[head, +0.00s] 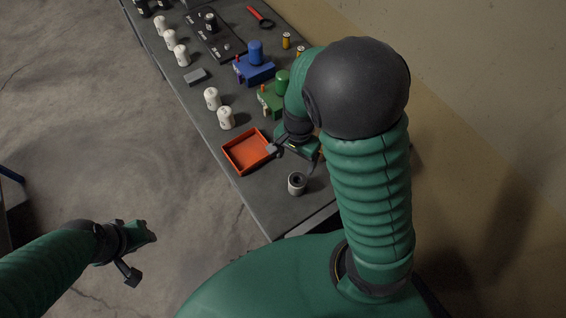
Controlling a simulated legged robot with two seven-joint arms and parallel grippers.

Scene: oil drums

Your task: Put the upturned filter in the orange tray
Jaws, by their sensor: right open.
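The upturned filter (297,184) is a short whitish-grey cylinder with its dark open end up. It stands on the near end of the grey table, below and to the right of the orange tray (246,153). The tray is square, shallow and empty. My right gripper (292,162) is open, between the tray and the filter. One fingertip is by the tray's right edge, the other just above the filter in the picture; I cannot tell its height or any contact. My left gripper (142,254) is open and empty over the floor, left of the table.
Several upright white filters (226,118) stand along the table's left edge. A blue pump-like unit (255,66) and a green one (272,98) stand beyond the tray. A grey block (195,76), a red-handled wrench (262,17) and small yellow cylinders (286,41) lie further back.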

